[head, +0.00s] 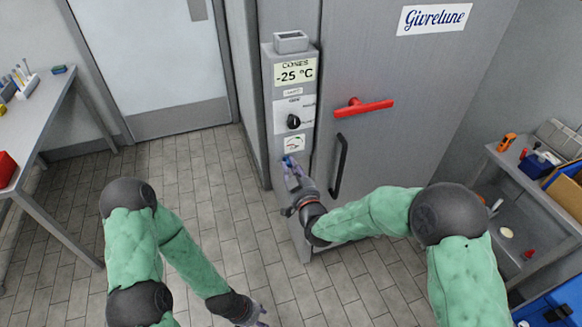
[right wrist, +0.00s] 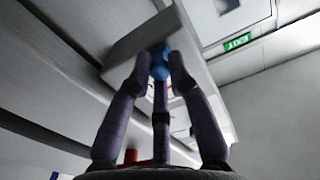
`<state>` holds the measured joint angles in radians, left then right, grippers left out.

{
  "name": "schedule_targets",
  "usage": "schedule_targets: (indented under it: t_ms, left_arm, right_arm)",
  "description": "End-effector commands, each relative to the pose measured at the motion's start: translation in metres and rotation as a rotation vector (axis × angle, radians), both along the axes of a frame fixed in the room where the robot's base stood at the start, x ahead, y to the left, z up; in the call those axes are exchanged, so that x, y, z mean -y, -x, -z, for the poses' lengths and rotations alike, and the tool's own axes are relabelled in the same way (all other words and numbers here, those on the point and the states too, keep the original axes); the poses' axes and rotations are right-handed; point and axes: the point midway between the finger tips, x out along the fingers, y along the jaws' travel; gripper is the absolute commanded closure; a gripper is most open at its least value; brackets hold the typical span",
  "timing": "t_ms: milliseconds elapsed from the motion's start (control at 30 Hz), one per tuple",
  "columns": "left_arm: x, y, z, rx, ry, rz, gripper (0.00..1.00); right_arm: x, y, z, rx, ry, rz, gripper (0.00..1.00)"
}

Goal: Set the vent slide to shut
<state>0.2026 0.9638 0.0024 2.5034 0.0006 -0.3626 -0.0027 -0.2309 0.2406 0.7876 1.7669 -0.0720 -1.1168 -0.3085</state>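A small blue knob (head: 287,159), which looks like the vent slide's handle, is low on the grey control column (head: 305,85) beside the freezer door. My right gripper (head: 291,171) is at it and covers most of it. In the right wrist view the three fingers (right wrist: 160,75) close in around the blue knob (right wrist: 160,62) and appear to touch it. The slide's track and any markings are hidden, so its position cannot be read. My left gripper (head: 260,314) is low at the bottom edge, partly cut off, away from the column.
Above the knob are a gauge label (head: 294,143), a black rotary knob (head: 293,121) and a -25 °C display (head: 295,71). The grey door has a red lever (head: 362,107) and a black handle (head: 340,165). A bench (head: 545,200) stands right, a table (head: 45,110) left.

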Motion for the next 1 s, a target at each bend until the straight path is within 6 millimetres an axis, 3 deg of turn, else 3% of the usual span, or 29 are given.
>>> schedule_targets:
  t_ms: [300,700,1000]
  left_arm:
    - [0.000,0.000,0.001,0.000,0.000,0.000,0.60]
    - [0.000,0.000,0.031,0.000,0.000,0.000,0.60]
    - [0.000,0.000,0.030,0.000,0.000,0.000,0.60]
  right_arm:
    - [0.002,-0.001,-0.002,0.005,-0.001,0.002,1.00]
    - [0.065,-0.022,-0.002,0.010,-0.001,0.005,1.00]
    - [0.070,-0.024,-0.005,0.010,-0.001,0.005,1.00]
